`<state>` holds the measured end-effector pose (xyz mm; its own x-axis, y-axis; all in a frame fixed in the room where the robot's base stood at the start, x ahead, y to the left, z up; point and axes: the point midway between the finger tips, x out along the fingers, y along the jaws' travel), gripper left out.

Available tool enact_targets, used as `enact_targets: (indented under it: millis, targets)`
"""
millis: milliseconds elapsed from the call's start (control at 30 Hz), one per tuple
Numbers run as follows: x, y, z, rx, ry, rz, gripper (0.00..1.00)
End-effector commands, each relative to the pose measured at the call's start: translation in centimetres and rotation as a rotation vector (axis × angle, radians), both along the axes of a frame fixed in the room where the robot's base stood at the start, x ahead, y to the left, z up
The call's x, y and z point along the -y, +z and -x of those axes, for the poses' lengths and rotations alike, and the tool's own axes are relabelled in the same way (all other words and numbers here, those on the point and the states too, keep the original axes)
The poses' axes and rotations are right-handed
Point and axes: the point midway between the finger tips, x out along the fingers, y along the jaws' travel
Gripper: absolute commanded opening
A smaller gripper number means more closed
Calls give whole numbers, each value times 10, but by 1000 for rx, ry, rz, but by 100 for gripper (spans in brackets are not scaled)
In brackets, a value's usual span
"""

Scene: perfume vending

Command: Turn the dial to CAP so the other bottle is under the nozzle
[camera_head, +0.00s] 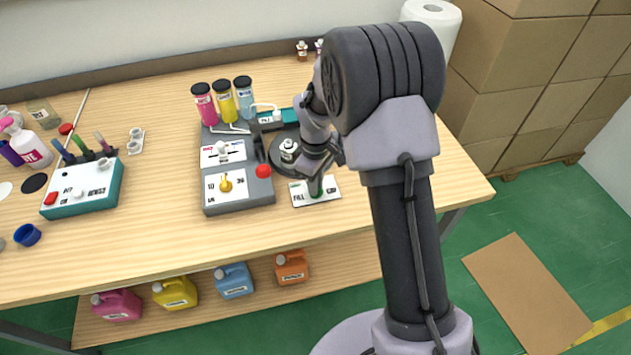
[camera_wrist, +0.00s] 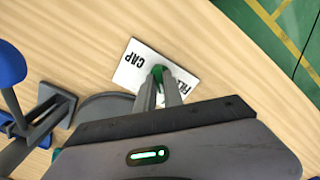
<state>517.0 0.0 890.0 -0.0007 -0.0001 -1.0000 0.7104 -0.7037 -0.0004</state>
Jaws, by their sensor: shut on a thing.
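The dial (camera_wrist: 159,70) is a green knob on a white plate (camera_wrist: 130,75) with CAP printed on one side and FILL, partly covered, on the other. The plate (camera_head: 328,182) also shows in the head view, at the table's front edge. My gripper (camera_wrist: 160,80) is shut on the dial, one finger on each side. Which word the dial points at cannot be told. A small clear bottle (camera_head: 289,148) stands on the dark round turntable (camera_head: 279,165). My arm covers the turntable's right part, so the other bottle and the nozzle's position over it are hidden.
Left of the turntable is a grey dispenser panel (camera_head: 235,195) with a yellow knob, a red button and pink, yellow and blue cylinders behind. A teal box (camera_head: 90,195) stands further left. Paper roll (camera_head: 432,20) and cartons (camera_head: 530,80) are at right. Table front is mostly clear.

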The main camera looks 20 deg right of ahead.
Motion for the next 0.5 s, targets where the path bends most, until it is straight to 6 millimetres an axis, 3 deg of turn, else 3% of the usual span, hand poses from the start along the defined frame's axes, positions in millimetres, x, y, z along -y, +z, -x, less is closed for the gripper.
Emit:
enact_targets:
  millis: [500]
  targets:
    - [0, 0, 0, 1, -486, 0, 0]
